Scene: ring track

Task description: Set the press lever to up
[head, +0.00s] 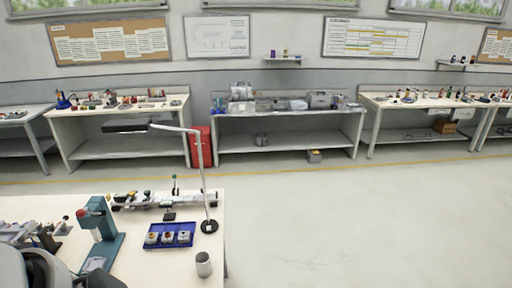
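A teal press (99,232) stands on the near workbench (215,236) at the lower left. A red knob (81,213) shows at the left of the press head and looks like the end of its lever. The lever's arm is too small to make out, so I cannot tell its angle. Neither of my grippers shows in the head view.
A blue tray (188,228) with several small parts lies right of the press. A grey cup (203,264) and a desk lamp (203,180) stand near the bench's right edge. A rail-like fixture (150,201) lies behind. The floor (350,230) to the right is clear.

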